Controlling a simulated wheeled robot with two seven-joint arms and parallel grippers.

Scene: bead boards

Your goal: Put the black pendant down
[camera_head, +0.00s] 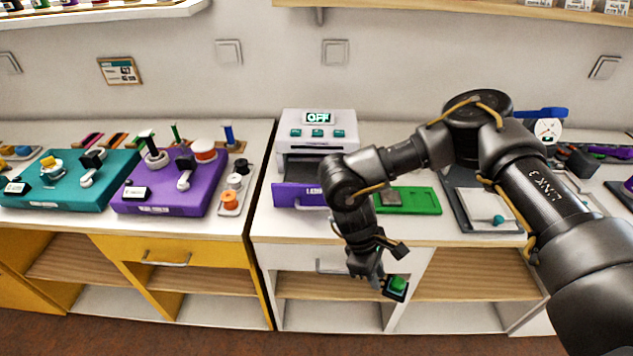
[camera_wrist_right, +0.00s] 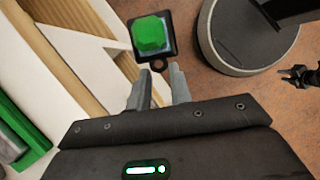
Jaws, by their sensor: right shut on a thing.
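The black pendant (camera_head: 396,289) is a small black square with a raised green top. It hangs in the air in front of the counter's drawers and shelves, clear of any surface. My right gripper (camera_head: 380,280) is at its left in the head view. In the right wrist view the pendant (camera_wrist_right: 153,36) sits beyond the fingertips, with a small ring on its near edge by the right gripper's fingers (camera_wrist_right: 157,82). The fingers are shut on this ring end. A small dark claw, seemingly my left gripper (camera_wrist_right: 295,76), shows at the right edge; its jaws are unclear.
A green tray (camera_head: 425,201) lies on the white counter (camera_head: 290,228) behind my right forearm. Left of it stands a white machine marked OFF (camera_head: 318,130) with a purple drawer (camera_head: 298,196) pulled out. Purple (camera_head: 165,209) and teal (camera_head: 60,200) boards fill the left counter.

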